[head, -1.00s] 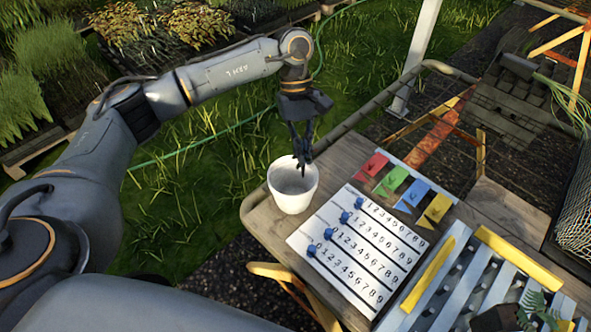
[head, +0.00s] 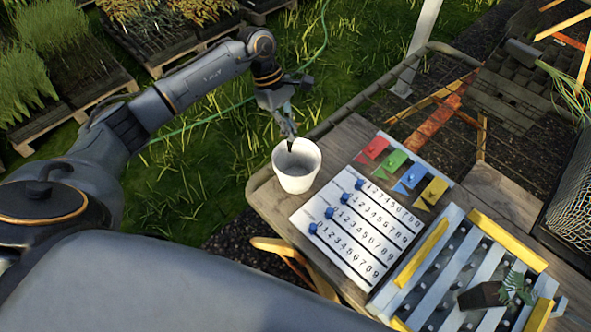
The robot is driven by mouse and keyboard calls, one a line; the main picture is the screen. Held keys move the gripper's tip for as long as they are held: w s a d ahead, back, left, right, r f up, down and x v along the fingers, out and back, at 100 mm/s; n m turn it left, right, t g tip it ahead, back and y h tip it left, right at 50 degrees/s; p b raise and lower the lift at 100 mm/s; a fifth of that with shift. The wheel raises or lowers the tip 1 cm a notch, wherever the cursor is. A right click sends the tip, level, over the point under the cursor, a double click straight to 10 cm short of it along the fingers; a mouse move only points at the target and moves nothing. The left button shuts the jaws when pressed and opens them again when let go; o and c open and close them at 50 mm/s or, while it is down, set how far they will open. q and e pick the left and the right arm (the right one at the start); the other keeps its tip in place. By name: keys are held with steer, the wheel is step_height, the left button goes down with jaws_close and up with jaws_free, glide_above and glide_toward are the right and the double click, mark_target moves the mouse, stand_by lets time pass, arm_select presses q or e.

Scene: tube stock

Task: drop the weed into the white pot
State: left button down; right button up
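The white pot (head: 297,179) stands upright at the left corner of the wooden table, its open top facing up. My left gripper (head: 290,143) points down at the back rim of the pot, with its tips over or just inside the opening. The fingers are small and dark here, so I cannot tell whether they are apart or closed, or whether they hold anything. I cannot make out a weed at the gripper or in the pot. My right gripper is not in view.
A white number board (head: 355,232) with blue sliders lies right of the pot. A slatted rack (head: 428,300) with yellow bars is at lower right, with a small leafy plant in a dark pot (head: 482,296). Grass lies beyond the table.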

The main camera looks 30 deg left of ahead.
arm_select(q)
steer(key=shift+f, duration=0.7)
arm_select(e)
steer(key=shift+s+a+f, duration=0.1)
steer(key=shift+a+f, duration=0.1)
arm_select(q)
steer(key=c, duration=2)
jaws_free()
steer(key=shift+c, duration=0.2)
steer(key=o, duration=0.6)
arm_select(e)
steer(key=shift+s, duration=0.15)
arm_select(q)
steer(key=shift+a+r, duration=0.1)
steer(key=shift+r, duration=0.15)
steer(key=v, duration=1.1)
steer(key=shift+a+r, duration=0.2)
steer(key=shift+r, duration=0.05)
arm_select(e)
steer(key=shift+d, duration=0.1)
arm_select(q)
steer(key=shift+w, duration=0.1)
